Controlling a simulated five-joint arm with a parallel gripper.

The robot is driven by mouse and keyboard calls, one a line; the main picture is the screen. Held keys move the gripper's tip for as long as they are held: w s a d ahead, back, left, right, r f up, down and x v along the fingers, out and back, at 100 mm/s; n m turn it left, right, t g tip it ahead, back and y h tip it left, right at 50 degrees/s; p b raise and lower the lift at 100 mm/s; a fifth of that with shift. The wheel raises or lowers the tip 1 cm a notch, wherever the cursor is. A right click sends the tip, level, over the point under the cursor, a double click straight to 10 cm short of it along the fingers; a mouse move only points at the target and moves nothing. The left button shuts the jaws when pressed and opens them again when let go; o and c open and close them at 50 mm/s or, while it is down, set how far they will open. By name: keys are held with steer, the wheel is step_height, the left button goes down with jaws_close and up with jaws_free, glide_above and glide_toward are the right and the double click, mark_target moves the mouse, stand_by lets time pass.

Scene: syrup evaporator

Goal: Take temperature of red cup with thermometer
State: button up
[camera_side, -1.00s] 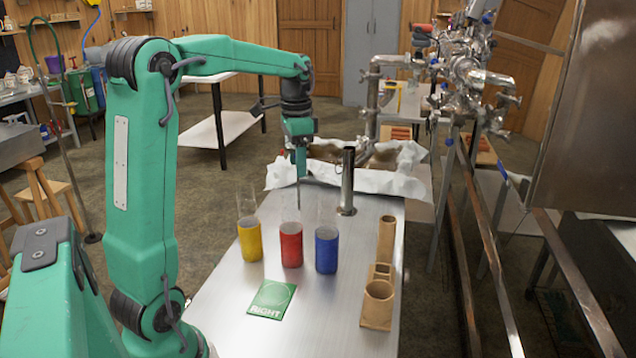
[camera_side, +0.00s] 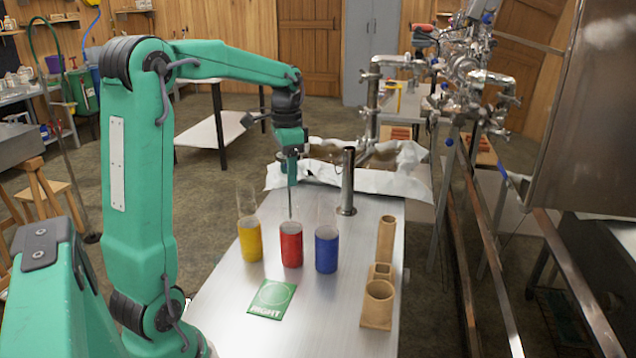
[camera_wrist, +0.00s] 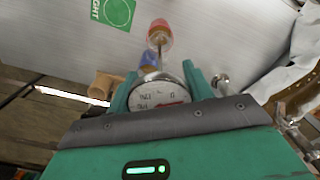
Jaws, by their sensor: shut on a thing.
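My gripper (camera_side: 291,172) is shut on a thermometer with a round white dial (camera_wrist: 160,96), which sits between the two green fingers in the wrist view. Its thin metal stem (camera_side: 290,203) points down at the red cup (camera_side: 291,247). In the side view the stem overlaps the cup's clear upper part, with its lower end near the red band. In the wrist view the stem runs toward the red cup (camera_wrist: 159,33). I cannot tell how deep the tip is. The red cup stands upright between the yellow cup (camera_side: 250,240) and the blue cup (camera_side: 326,251).
A green card marked RIGHT (camera_side: 272,299) lies in front of the cups. A wooden holder (camera_side: 378,303) lies to the right. A metal cylinder (camera_side: 348,182) stands behind. Crumpled white sheeting (camera_side: 375,185) covers the table's back.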

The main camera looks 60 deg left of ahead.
steer(key=shift+f, duration=6.5)
stand_by(1.5)
